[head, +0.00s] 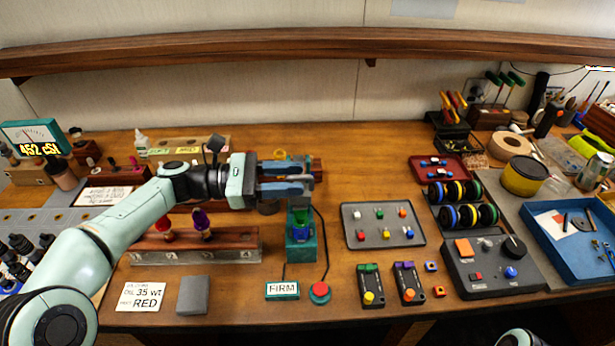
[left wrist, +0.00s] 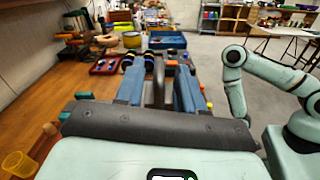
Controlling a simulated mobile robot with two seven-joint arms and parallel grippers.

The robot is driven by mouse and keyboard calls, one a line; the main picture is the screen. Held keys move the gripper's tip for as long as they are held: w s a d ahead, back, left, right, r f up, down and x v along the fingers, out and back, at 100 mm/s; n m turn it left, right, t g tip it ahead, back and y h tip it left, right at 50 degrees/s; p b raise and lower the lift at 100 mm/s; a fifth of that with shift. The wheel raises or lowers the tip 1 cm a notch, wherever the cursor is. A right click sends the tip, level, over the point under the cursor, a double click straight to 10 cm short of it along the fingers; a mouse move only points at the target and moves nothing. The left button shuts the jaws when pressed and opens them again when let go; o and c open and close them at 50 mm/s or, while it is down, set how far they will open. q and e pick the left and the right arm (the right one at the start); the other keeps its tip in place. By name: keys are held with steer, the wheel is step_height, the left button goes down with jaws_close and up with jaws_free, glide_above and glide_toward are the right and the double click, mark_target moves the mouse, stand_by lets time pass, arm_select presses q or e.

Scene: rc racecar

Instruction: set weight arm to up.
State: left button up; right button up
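The teal test stand (head: 301,240) stands at the middle of the bench, with a green and blue part inside its frame. A grey metal piece at its top (head: 308,180), which may be the weight arm, shows just beyond my left fingertips. My left gripper (head: 303,178) is open above the stand, reaching in from the left. In the left wrist view a dark upright bar (left wrist: 158,82) shows between the two blue fingers, with gaps beside it. Whether either finger touches it is unclear. My gripper hides much of the stand's top. My right gripper is out of view.
A grey parts tray (head: 367,238) is right. A shelf (head: 330,44) runs above.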

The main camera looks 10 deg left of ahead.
arm_select(q)
steer(key=shift+x, duration=1.85)
jaws_close()
